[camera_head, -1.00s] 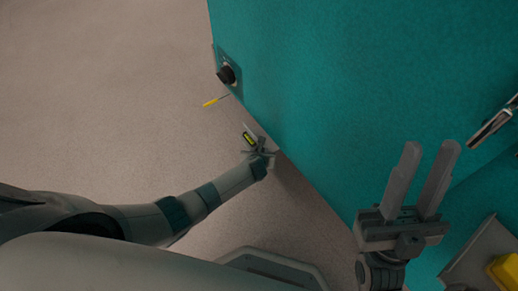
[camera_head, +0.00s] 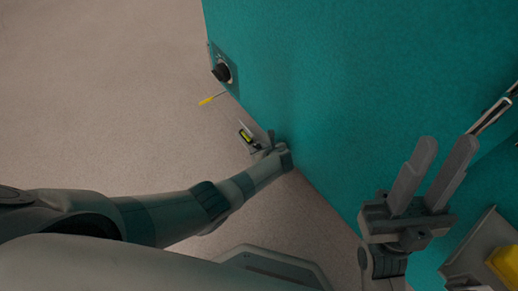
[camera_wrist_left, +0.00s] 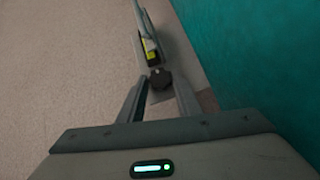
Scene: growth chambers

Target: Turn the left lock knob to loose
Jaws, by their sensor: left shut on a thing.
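A dark faceted knob (camera_wrist_left: 160,78) sits between the fingertips of my left gripper (camera_wrist_left: 160,88) in the left wrist view, and the gripper is shut on it. In the head view my left gripper (camera_head: 264,147) is at the lower edge of the teal chamber. A slim lever-like piece with a yellow and black marking (camera_wrist_left: 149,50) lies just beyond the knob; it also shows in the head view (camera_head: 246,135). The knob's pointing direction is too small to tell. My right gripper (camera_head: 447,142) is open and empty at the right.
The teal chamber wall (camera_head: 350,80) fills the right side. A black round dial (camera_head: 222,72) is on a plate at its far edge, with a thin yellow-tipped piece (camera_head: 207,100) near it. A metal handle (camera_head: 490,115) and a yellow object (camera_head: 503,265) are at right. Bare floor lies left.

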